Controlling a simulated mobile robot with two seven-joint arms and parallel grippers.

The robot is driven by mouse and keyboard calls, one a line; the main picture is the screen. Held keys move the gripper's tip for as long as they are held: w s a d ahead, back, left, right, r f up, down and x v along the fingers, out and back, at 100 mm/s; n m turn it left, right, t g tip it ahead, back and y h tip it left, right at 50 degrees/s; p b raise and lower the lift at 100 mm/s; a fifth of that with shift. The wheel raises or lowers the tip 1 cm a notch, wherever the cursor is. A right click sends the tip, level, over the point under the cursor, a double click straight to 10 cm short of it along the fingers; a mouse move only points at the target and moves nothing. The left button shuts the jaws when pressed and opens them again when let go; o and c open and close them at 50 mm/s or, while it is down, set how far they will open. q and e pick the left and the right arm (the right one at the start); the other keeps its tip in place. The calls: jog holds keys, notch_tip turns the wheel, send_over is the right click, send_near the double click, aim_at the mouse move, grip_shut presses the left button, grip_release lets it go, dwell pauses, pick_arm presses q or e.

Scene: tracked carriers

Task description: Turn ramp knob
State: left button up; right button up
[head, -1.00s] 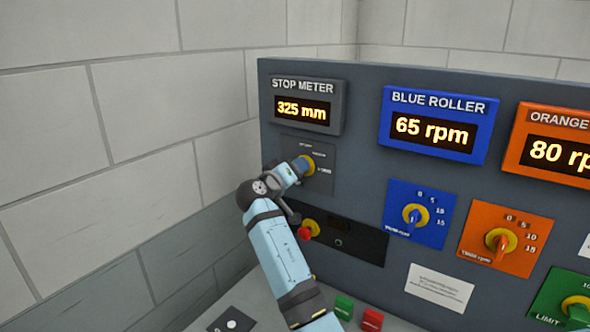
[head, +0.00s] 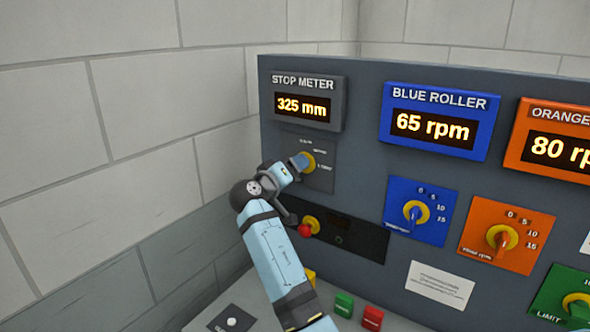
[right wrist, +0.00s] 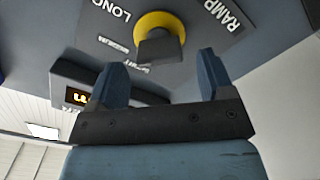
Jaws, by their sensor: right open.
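The ramp knob (right wrist: 160,27) is a yellow disc with a dark grip bar, on a grey plate lettered RAMP and LONG in the right wrist view. In the head view the yellow of the knob (head: 310,161) shows under the STOP METER display, partly covered by my right gripper (head: 300,163). In the right wrist view my right gripper (right wrist: 160,64) is open, its two blue fingers spread below the knob's bar. The fingers appear apart from the knob, with nothing held. My left gripper is out of view.
The STOP METER display (head: 302,107) reads 325 mm. Blue (head: 415,214) and orange (head: 502,241) knobs are to the right. A block wall (head: 130,130) stands left.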

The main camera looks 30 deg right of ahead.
jog(key=b+v, duration=0.2)
jog(key=v, duration=1)
